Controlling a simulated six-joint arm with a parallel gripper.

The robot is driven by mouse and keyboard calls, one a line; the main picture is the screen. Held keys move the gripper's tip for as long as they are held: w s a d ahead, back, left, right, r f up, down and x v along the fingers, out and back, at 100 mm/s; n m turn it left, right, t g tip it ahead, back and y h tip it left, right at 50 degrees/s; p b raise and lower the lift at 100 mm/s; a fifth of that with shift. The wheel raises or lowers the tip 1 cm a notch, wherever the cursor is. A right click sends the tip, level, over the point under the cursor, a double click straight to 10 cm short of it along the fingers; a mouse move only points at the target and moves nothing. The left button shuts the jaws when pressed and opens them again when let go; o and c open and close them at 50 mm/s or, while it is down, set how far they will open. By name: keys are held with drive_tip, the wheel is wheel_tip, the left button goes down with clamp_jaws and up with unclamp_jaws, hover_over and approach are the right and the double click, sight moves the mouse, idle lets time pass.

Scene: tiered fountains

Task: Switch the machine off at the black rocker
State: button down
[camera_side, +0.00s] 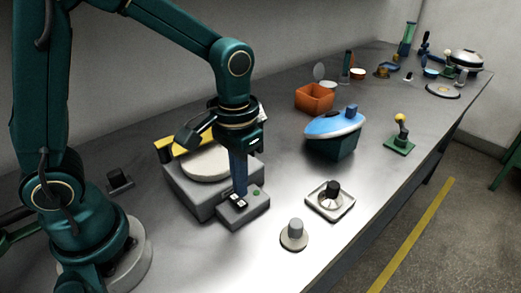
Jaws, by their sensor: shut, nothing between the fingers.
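The machine (190,193) is a grey box with a pale round top and a yellow part at its back left. A small grey control box (231,217) stands at its front right, with a small dark rocker (238,203) set in a light frame and a green spot beside it. My gripper (240,196) is shut and empty and points straight down. Its tips are at or just above the rocker and cover part of it. I cannot tell whether they touch it or which way the rocker is tipped.
A square plate with a black knob (332,190) and a grey round knob (295,233) stand to the right. Behind are a dark green bin with a blue lid (335,124), an orange box (314,97) and a green stand (399,143). A small black switch (119,179) is at left.

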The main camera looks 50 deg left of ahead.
sight(241, 202)
drive_tip(key=shift+r, duration=2.15)
drive_tip(key=s+a+r+t, duration=0.3)
drive_tip(key=s+r+t, duration=0.1)
drive_tip(key=s, duration=0.4)
drive_tip(key=shift+a+r+t, duration=0.15)
drive_tip(key=shift+t, duration=0.65)
